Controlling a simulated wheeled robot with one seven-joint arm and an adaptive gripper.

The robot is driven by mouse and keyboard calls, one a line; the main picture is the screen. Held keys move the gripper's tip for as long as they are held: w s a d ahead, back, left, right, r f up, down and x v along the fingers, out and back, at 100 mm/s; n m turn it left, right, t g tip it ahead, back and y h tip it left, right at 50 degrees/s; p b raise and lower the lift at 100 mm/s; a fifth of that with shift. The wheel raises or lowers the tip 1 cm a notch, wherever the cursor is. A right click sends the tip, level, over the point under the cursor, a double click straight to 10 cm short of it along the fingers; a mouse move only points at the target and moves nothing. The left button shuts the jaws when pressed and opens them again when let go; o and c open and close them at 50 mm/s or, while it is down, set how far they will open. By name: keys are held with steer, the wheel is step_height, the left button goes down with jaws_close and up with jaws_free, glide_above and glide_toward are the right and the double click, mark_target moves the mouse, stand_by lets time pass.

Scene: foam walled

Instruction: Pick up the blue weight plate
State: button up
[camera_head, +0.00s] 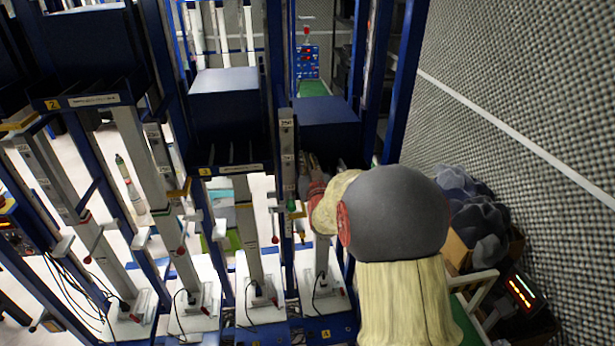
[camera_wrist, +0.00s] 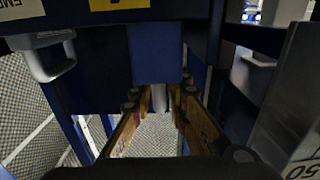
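I see no round plate. Several dark blue box-shaped blocks sit in the rack, and I cannot tell which of them, if any, is the blue weight plate. In the head view one blue block (camera_head: 328,115) is just beyond my gripper (camera_head: 308,168), which is partly hidden by my arm. In the wrist view a blue block (camera_wrist: 157,52) shows straight ahead, at the far end of the fingers. My gripper (camera_wrist: 161,98) has its two yellowish fingers apart, with pale floor visible between them. I see nothing held. Contact with the block cannot be told.
Blue rack posts (camera_head: 273,60) and slanted grey columns (camera_head: 160,170) stand close around my gripper and to its left. A grey textured wall (camera_head: 520,90) bounds the right. A cardboard box (camera_head: 457,250) with dark grey lumps stands beside it, near a red-lit display (camera_head: 521,291).

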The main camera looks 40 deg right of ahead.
jaws_close()
stand_by(0.8)
